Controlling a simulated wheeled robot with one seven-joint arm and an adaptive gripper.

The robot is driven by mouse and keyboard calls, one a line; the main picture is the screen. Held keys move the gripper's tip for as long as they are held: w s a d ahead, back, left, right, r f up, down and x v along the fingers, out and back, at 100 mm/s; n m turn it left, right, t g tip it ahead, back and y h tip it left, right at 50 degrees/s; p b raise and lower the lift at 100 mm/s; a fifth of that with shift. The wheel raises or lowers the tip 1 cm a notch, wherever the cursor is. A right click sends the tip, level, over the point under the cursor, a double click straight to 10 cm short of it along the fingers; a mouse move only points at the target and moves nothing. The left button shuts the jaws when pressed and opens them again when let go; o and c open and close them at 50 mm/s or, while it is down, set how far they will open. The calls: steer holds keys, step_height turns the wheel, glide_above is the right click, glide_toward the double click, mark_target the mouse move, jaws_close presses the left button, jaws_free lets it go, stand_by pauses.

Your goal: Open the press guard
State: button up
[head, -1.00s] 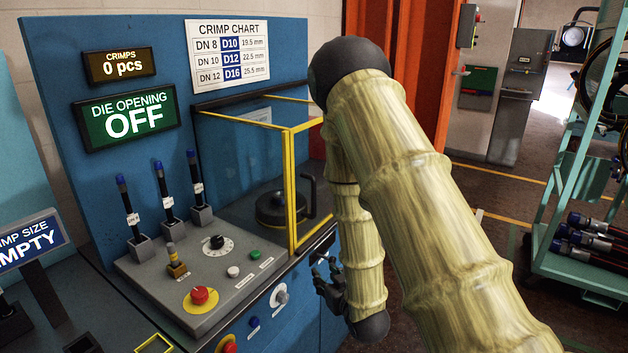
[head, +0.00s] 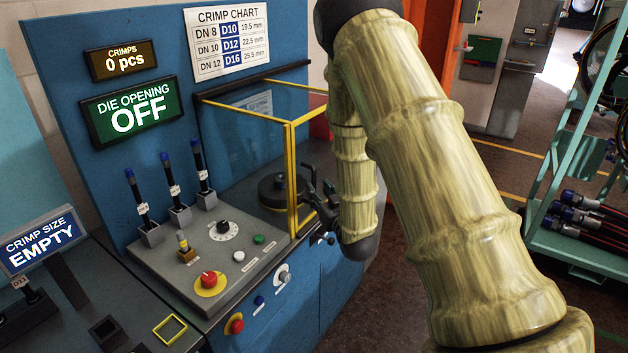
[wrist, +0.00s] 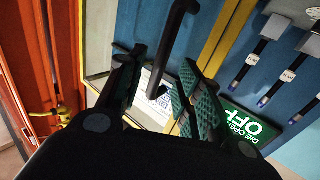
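The press guard (head: 293,180) is a clear box with yellow edges on the blue press, and it stands closed over a dark round die part (head: 278,190). A black bar handle (wrist: 174,45) is on the guard's front. In the head view my gripper (head: 325,203) is beside the guard's front right side, at the handle, partly hidden by my arm. In the wrist view my gripper (wrist: 165,88) is open, its green-padded fingers apart with the handle lying between them in the picture. I cannot tell whether either finger touches it.
The die display (head: 132,112) reads OFF. An orange post (wrist: 50,60) stands beside the press. A teal rack (head: 570,245) with hoses is at the right, past open floor.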

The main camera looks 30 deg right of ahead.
mark_target(315, 185)
steer(key=shift+w+d+p, duration=0.15)
steer(key=shift+w+p, duration=0.6)
steer(key=shift+w, duration=1.7)
jaws_close()
